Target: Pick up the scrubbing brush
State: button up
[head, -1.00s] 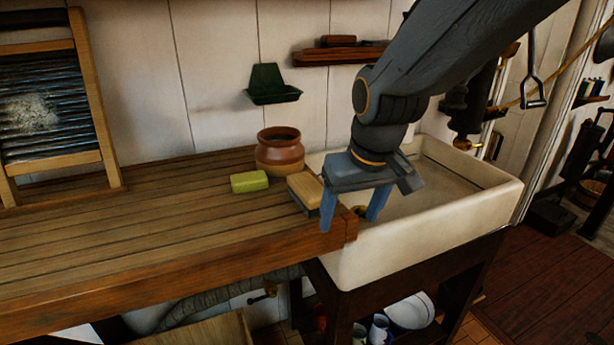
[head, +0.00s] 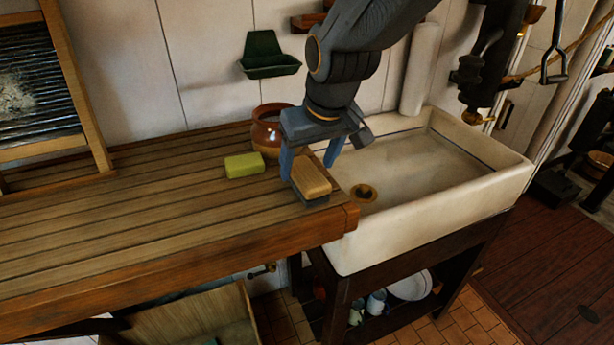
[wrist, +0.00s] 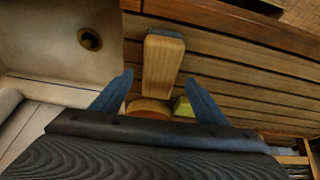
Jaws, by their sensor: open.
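The scrubbing brush (head: 311,178) has a pale wooden back and a dark underside. It lies on the slatted wooden counter near the right end, beside the sink. In the wrist view the brush (wrist: 162,64) lies ahead of the fingertips, roughly between their lines. My gripper (head: 308,168) is open and empty, its blue fingers pointing down on either side of the brush's far part in the head view. In the wrist view my gripper (wrist: 157,82) shows both fingers apart, with nothing between them held. I cannot tell whether a finger touches the brush.
A yellow-green sponge or soap block (head: 244,165) lies left of the brush. A brown clay pot (head: 269,130) stands behind, close to my gripper. The white sink (head: 440,205) is to the right, with a drain. A green wall holder (head: 268,58) hangs above.

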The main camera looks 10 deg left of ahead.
aim_at(307, 172)
jog(key=shift+p+x, duration=0.45)
jog(key=shift+x, duration=1.3)
jog(key=shift+d+f, duration=0.1)
jog(key=shift+f, duration=0.2)
jog(key=c, duration=1.2)
notch_tip(307, 172, up, 11)
jog(key=shift+f+b, duration=0.2)
jog(key=shift+b, duration=0.95)
jog(key=shift+c, duration=0.2)
jog(key=o, duration=0.6)
jog(key=c, duration=0.7)
